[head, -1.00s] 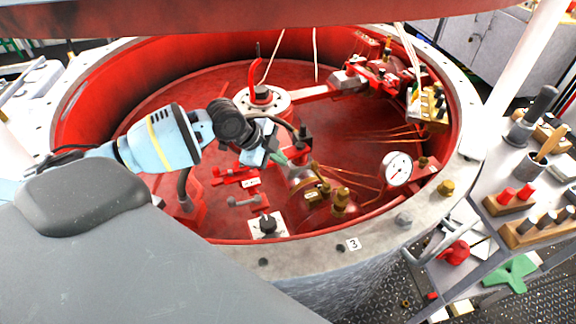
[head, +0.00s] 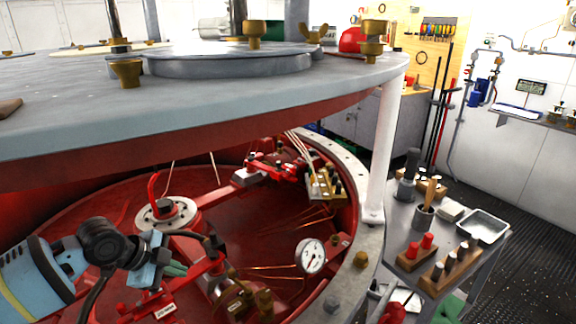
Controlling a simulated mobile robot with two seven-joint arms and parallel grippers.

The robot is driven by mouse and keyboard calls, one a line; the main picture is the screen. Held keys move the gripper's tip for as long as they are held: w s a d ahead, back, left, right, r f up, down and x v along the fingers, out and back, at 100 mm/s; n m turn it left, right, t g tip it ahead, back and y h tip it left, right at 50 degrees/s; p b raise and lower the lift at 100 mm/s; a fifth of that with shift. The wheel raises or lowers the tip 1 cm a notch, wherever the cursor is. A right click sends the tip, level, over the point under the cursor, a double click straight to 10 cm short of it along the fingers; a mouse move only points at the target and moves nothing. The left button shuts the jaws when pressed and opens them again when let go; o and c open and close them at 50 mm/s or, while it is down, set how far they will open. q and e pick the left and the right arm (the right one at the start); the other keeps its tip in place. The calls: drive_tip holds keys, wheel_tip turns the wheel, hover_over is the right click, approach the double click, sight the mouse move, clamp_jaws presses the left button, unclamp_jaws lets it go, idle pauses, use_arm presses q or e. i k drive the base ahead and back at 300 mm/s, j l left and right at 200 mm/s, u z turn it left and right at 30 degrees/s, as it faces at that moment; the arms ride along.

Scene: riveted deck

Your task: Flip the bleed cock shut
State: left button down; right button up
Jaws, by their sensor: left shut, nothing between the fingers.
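My left gripper (head: 174,269) is at the lower left of the head view, inside the red round vessel (head: 262,225). Its greenish fingertips are shut and empty, beside a red bracket with a dark fitting. Brass fittings (head: 265,299) stand low in the vessel, to the right of the gripper and below the white dial gauge (head: 310,256). One of them may be the bleed cock, but I cannot tell which, nor how its handle is set. The gripper appears apart from these brass fittings. My right gripper is not in view.
A large grey lid (head: 60,100) with brass knobs hangs over the vessel, held by a white post (head: 386,150). A grey hub (head: 166,213) and red pipework fill the vessel. A side trolley (head: 455,240) holds tools and a tray. Floor shows at right.

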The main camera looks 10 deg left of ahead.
sight(232, 272)
drive_tip(key=k+l, duration=0.85)
